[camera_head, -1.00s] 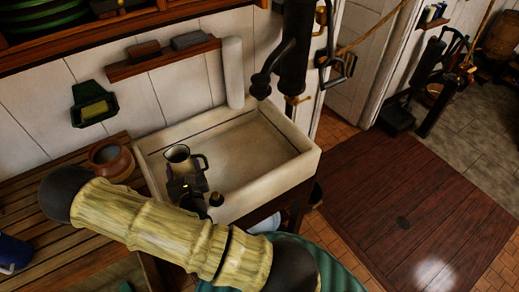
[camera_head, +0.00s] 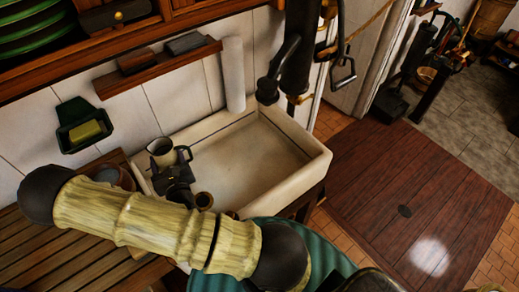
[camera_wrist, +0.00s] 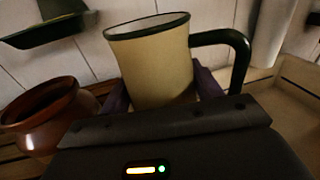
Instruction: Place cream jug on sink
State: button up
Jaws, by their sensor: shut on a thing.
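The cream jug (camera_head: 160,149), with a dark rim and dark handle, is upright in my gripper (camera_head: 174,172). In the wrist view the jug (camera_wrist: 151,62) stands between the two fingers, its lower part hidden by the gripper body. The gripper is shut on it. The pale sink (camera_head: 262,155) is a shallow rectangular basin on the wall side. In the head view the jug and gripper appear over the sink's left end. I cannot tell the jug's height above the basin floor.
A brown clay pot (camera_wrist: 47,115) stands on the slatted wooden counter (camera_head: 50,245) left of the sink. A green soap holder (camera_head: 82,125) hangs on the wall. A dark pump (camera_head: 292,55) rises behind the sink's right end. The sink's middle and right are clear.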

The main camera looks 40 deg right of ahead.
jog(key=shift+w, duration=0.35)
jog(key=shift+s+r, duration=0.1)
